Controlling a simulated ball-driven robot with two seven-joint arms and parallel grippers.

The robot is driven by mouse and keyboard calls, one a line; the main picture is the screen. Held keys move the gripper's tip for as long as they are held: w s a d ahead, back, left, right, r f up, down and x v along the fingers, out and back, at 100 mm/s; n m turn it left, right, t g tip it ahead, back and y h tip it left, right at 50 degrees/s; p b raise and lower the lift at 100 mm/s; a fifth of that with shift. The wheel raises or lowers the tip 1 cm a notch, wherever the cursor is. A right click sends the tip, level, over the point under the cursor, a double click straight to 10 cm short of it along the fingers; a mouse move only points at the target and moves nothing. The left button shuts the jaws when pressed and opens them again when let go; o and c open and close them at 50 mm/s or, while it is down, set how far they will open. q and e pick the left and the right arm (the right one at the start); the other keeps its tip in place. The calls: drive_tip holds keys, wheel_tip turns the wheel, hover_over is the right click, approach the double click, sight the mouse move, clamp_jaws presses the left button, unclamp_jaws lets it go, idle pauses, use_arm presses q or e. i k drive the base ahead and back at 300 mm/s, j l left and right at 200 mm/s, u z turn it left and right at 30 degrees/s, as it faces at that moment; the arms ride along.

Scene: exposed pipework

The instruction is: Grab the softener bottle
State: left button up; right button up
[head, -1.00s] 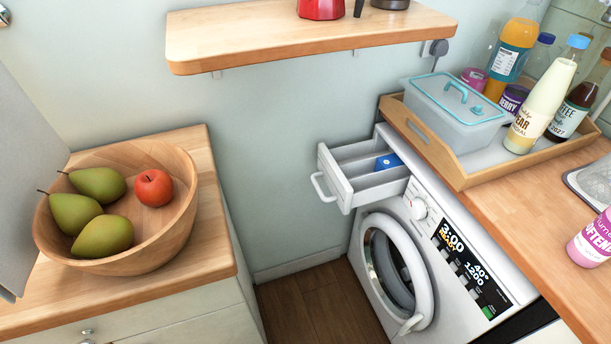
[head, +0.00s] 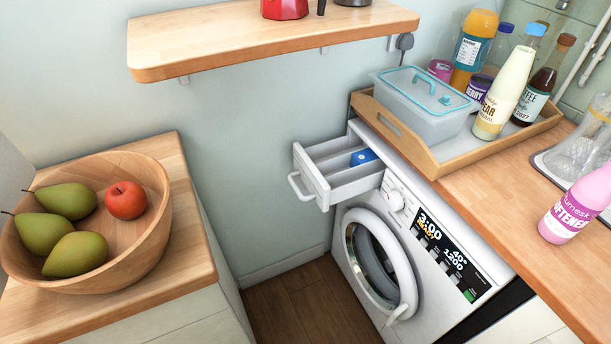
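The softener bottle (head: 575,209) is pink with a purple and white label. It stands on the wooden worktop (head: 520,225) at the right edge of the head view, and its top right part is cut off by the frame. Neither of my grippers shows in this view.
A wooden tray (head: 433,162) with several bottles, jars and a lidded tub (head: 425,105) stands behind and left of the softener. A glass vessel (head: 583,150) is close behind it. The washing machine (head: 400,215) below has its detergent drawer (head: 322,187) pulled out. A fruit bowl (head: 150,240) is far left.

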sight(590, 195)
drive_tip(key=z, duration=1.65)
